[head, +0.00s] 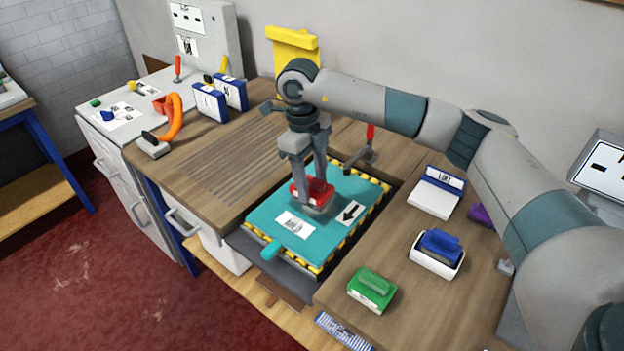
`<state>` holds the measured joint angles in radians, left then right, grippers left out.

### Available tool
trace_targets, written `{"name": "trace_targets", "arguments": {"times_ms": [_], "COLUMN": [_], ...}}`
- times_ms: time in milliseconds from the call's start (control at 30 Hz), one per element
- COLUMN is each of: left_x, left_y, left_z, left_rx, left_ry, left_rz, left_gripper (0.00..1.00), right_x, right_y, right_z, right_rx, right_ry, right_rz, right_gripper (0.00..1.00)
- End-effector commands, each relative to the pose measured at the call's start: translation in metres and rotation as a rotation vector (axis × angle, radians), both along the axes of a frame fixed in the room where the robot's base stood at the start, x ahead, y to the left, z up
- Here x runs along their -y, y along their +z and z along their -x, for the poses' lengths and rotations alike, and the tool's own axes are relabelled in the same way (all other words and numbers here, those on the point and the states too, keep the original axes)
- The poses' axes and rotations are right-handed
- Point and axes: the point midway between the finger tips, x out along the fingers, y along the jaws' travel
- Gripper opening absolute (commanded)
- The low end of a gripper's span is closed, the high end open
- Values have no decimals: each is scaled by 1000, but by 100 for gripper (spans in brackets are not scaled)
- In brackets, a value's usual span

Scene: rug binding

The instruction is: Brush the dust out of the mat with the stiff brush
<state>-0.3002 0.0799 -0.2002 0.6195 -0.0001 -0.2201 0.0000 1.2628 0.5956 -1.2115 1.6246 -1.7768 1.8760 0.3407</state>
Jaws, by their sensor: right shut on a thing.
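The teal mat (318,243) lies flat in the middle of the bench, with a white label and a black arrow label on it. My right gripper (312,186) points down over the mat and is shut on a red brush (324,192). The brush is at the mat's surface, near its middle. A greyish patch shows by the brush's lower edge; I cannot tell whether it is dust or bristles. The fingers hide part of the brush. My left gripper is not in view.
Yellow-black striped edging (375,208) surrounds the mat. To the right are a green brush (372,287), a blue brush (440,243) in a white holder and a purple block (480,215). A red-handled clamp (369,140) stands behind. The slatted bench area (235,160) at left is clear.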

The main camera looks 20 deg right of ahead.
Motion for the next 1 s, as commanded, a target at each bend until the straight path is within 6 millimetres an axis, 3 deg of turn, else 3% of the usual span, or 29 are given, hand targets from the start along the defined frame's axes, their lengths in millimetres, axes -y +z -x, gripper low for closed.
{"name": "trace_targets", "arguments": {"times_ms": [200,567,1000], "left_x": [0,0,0], "left_y": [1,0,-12], "left_z": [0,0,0], "left_rx": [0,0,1], "left_ry": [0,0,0], "left_rz": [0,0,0], "left_gripper": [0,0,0], "right_x": [1,0,-10], "right_y": [-2,-4,-39], "right_z": [-2,-1,5], "right_rx": [1,1,0], "right_ry": [-85,-81,-77], "right_rz": [0,0,0], "right_gripper": [30,30,30]}}
